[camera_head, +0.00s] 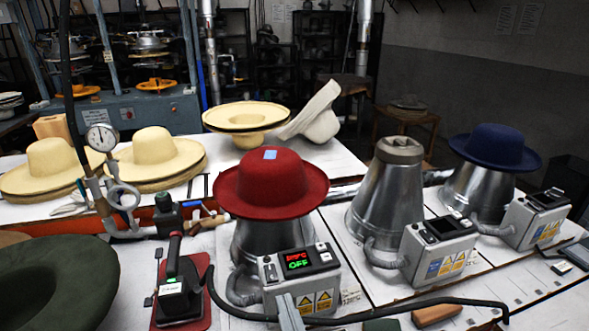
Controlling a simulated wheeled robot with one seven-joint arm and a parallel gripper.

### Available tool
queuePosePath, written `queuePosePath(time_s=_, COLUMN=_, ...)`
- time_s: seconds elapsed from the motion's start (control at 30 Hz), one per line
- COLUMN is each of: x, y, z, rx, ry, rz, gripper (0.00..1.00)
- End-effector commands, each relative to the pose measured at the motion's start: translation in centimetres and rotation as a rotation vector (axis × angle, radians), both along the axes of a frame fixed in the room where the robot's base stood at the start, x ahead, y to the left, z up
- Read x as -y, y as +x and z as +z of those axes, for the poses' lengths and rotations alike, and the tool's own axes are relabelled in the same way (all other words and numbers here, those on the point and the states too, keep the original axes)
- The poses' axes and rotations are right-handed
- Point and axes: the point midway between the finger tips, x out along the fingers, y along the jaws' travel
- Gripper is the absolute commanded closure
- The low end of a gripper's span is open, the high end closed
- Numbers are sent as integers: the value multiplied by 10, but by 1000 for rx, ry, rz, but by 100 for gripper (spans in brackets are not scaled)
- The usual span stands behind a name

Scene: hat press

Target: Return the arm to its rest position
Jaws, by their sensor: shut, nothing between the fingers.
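A narrow grey tip (288,312), which looks like the end of my gripper, rises from the bottom edge in front of the nearest control box (302,264). It is shut, with nothing seen held in it. The rest of my arm is out of the picture. The box's display shows red characters above a green "OFF". Whether the tip touches the box I cannot tell. A red hat (270,184) sits on the metal form (262,240) behind this box.
A bare metal form (388,198) and one with a navy hat (495,147) stand right, each with a control box. An iron (175,290) on a red pad and a dark green hat (50,285) are left. A black cable (400,306) crosses the front. Straw hats (155,155) stand behind.

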Motion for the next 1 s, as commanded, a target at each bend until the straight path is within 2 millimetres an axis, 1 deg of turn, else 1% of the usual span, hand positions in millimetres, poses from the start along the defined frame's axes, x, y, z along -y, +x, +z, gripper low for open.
queuePosePath(time_s=0.1, x=-8, y=-6, z=23, rx=87, ry=14, rz=46, gripper=100)
queuePosePath(time_s=0.13, x=-9, y=-11, z=24, rx=103, ry=17, rz=59, gripper=100)
queuePosePath(time_s=0.27, x=6, y=-32, z=17, rx=146, ry=19, rz=84, gripper=100)
queuePosePath(time_s=0.37, x=23, y=-49, z=6, rx=156, ry=19, rz=83, gripper=100)
queuePosePath(time_s=0.47, x=44, y=-69, z=-8, rx=154, ry=18, rz=69, gripper=100)
queuePosePath(time_s=0.67, x=97, y=-120, z=-38, rx=119, ry=14, rz=7, gripper=100)
queuePosePath(time_s=0.8, x=133, y=-159, z=-54, rx=73, ry=11, rz=-57, gripper=100)
queuePosePath(time_s=0.87, x=148, y=-177, z=-61, rx=46, ry=9, rz=-87, gripper=100)
queuePosePath(time_s=1.0, x=177, y=-220, z=-76, rx=-34, ry=4, rz=-163, gripper=100)
